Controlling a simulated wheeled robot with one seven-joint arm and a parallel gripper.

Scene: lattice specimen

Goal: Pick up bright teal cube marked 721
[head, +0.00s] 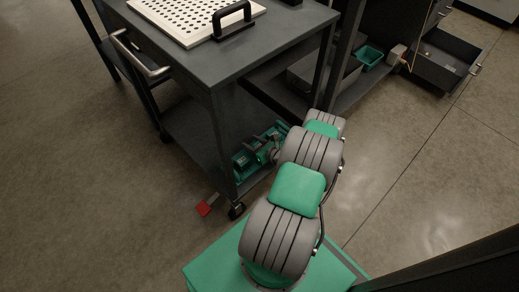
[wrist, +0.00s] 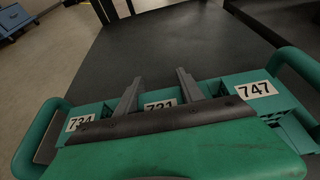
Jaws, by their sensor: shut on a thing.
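The cube marked 721 (wrist: 160,104) shows in the wrist view between my two grey fingers. Its label is partly covered by the dark edge of my gripper body, and most of the cube is hidden. My gripper (wrist: 159,78) is shut on it, one finger on each side. A teal block marked 734 (wrist: 80,122) is on the left, and a teal block marked 747 (wrist: 256,89) is on the right. In the head view, my arm reaches down to the cart's lower shelf; the cube cannot be made out there.
A dark cart (head: 262,52) carries a perforated white plate (head: 190,18) and a black handle (head: 231,20) on top. A red item (head: 208,205) lies by its wheel. A teal bin (head: 370,57) and an open drawer (head: 445,62) are at the right. The left floor is clear.

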